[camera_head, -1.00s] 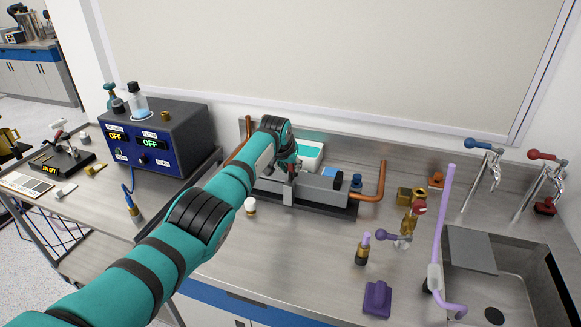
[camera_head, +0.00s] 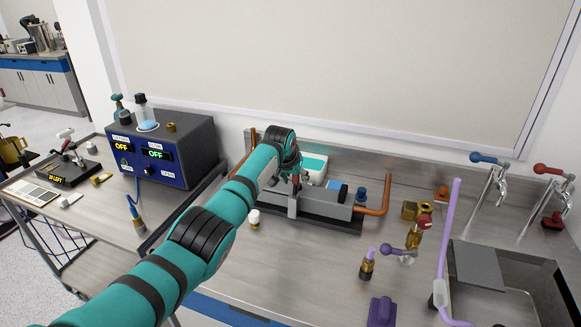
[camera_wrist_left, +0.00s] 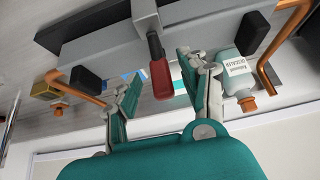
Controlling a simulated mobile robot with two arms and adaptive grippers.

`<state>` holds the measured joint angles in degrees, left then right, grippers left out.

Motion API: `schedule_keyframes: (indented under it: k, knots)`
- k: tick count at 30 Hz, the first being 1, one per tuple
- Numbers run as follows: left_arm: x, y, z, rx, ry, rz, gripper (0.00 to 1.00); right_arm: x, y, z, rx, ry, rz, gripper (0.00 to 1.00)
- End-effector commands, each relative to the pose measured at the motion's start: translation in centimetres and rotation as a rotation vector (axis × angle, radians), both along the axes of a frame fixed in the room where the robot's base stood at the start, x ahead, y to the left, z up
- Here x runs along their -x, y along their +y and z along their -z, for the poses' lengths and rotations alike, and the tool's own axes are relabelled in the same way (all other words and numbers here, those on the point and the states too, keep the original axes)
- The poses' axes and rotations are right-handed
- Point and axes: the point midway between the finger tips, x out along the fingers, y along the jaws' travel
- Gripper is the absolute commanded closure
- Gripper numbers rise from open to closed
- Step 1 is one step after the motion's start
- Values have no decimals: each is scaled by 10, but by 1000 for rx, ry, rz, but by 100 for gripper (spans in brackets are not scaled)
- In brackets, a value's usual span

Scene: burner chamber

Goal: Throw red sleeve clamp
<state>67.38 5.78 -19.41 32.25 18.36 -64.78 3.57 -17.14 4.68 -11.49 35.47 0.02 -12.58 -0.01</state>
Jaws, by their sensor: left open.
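The sleeve clamp's red handle (camera_wrist_left: 160,75) shows in the left wrist view, jutting from a grey bracket (camera_wrist_left: 146,16) on a long grey block. My left gripper (camera_wrist_left: 157,80) is open, with one finger on each side of the red handle. I cannot tell whether either finger touches it. In the head view my left gripper (camera_head: 293,165) is over the grey block (camera_head: 325,203), just behind the upright grey bracket (camera_head: 293,203). My arm and gripper hide most of the handle there. My right gripper is not in view.
Copper pipes (camera_head: 384,185) rise at the block's ends. A labelled bottle (camera_wrist_left: 238,78) is close beside one finger. Brass and purple fittings, taps and a sink (camera_head: 505,285) are on the right. Bare steel counter lies in front.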

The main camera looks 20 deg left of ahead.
Motion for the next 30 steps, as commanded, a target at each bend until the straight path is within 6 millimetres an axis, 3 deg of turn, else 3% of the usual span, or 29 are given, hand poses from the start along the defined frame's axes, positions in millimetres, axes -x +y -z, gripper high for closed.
schedule_keyframes:
  k: [18,30]
  knots:
    - [53,1,-81,-1,-1,-1,56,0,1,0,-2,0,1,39]
    - [60,2,-90,0,2,-1,56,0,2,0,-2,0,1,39]
